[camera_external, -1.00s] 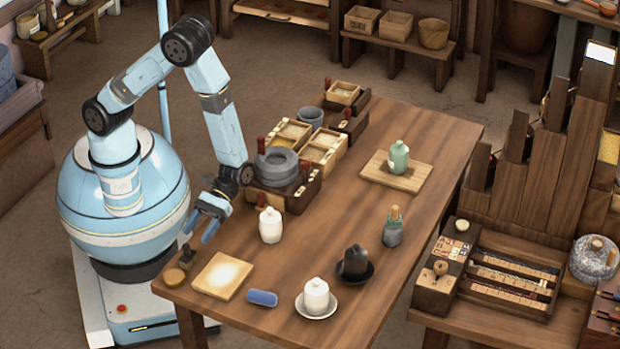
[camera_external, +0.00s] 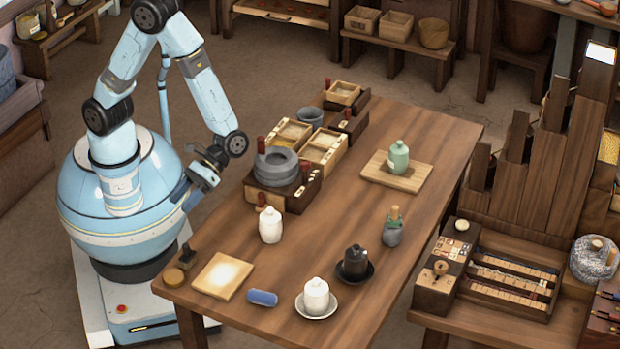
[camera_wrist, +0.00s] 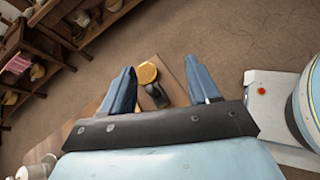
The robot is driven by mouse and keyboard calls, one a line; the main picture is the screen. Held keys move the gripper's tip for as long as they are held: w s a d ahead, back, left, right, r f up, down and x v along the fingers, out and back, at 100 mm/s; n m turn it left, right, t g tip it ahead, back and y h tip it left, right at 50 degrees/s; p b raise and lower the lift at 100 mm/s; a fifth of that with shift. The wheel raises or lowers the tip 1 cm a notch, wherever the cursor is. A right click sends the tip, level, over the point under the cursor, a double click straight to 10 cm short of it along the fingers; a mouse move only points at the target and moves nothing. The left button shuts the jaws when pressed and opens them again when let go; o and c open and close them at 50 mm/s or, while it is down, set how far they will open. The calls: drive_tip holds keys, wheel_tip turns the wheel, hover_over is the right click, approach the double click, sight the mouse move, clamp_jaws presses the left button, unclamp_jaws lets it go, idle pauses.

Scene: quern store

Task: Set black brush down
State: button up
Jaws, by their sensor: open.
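The black brush (camera_external: 184,259) appears as a small dark upright piece at the table's near left corner, beside a round tan disc (camera_external: 173,277). In the wrist view the dark brush (camera_wrist: 157,95) lies between my fingers in the picture, below the yellow face of the disc (camera_wrist: 147,73); its fine shape is too small to tell. My gripper (camera_external: 183,196) is open and empty. It hangs in the air above the table's left edge, clear of the brush. In the wrist view my gripper (camera_wrist: 160,70) shows two blue fingers spread apart.
A pale square board (camera_external: 222,276), a blue roll (camera_external: 262,298) and a white lidded jar (camera_external: 270,226) stand near the corner. A white jar on a saucer (camera_external: 316,297) and a black one (camera_external: 355,263) are further right. Boxes and a stone quern (camera_external: 277,165) line the back left edge.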

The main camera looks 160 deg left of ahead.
drive_tip(key=s+d+r+m+y, duration=0.5)
drive_tip(key=s+d+r+m, duration=0.3)
drive_tip(key=r, duration=0.4)
drive_tip(key=s+d+r+m+y, duration=0.6)
drive_tip(key=s+d+r+m, duration=0.2)
drive_tip(key=s+r+m, duration=0.2)
wheel_tip(320, 180, up, 3)
drive_tip(key=m, duration=0.2)
drive_tip(key=shift+s+d+r+m, duration=0.15)
drive_tip(key=shift+s+d+m, duration=0.1)
drive_tip(key=shift+s+m, duration=0.15)
